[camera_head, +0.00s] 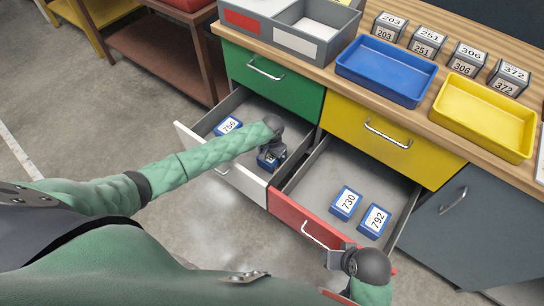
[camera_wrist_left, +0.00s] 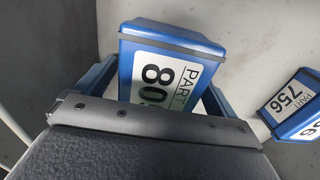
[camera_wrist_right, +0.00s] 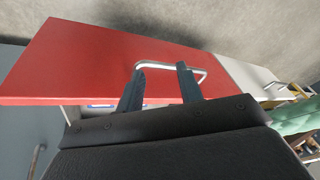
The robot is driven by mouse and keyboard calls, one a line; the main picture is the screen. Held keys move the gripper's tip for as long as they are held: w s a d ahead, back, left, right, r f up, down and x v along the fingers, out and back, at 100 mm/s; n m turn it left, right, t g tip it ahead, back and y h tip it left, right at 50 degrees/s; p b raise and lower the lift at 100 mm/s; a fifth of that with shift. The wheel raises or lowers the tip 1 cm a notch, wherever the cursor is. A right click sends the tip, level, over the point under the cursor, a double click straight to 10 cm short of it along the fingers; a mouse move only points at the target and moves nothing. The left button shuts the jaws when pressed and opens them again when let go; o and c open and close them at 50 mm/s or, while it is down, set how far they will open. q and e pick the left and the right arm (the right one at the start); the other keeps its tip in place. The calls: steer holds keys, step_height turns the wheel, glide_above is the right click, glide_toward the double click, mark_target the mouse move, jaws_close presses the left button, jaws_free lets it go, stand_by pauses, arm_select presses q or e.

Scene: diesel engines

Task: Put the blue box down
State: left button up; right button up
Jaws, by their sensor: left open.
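The blue box (camera_wrist_left: 165,70), its white label starting "80", is in the open white-fronted drawer (camera_head: 248,182). In the head view the blue box (camera_head: 266,162) is partly hidden under my left gripper (camera_head: 270,150). In the left wrist view it lies between the two fingers of my left gripper (camera_wrist_left: 158,95), which are open, with gaps beside the box. My right gripper (camera_wrist_right: 160,85) has its fingers apart at the metal handle (camera_wrist_right: 170,66) of the open red-fronted drawer (camera_wrist_right: 90,65). In the head view my right gripper (camera_head: 338,258) is at that drawer's front.
Another blue box (camera_head: 228,126), labelled 756, lies in the white-fronted drawer. Boxes 730 (camera_head: 346,203) and 792 (camera_head: 374,221) lie in the red-fronted drawer. Blue (camera_head: 385,72) and yellow (camera_head: 484,118) trays and several numbered blocks stand on the worktop. Green and yellow drawers above are shut.

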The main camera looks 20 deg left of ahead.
arm_select(q)
step_height(320, 180, up, 12)
stand_by(0.5)
stand_by(0.5)
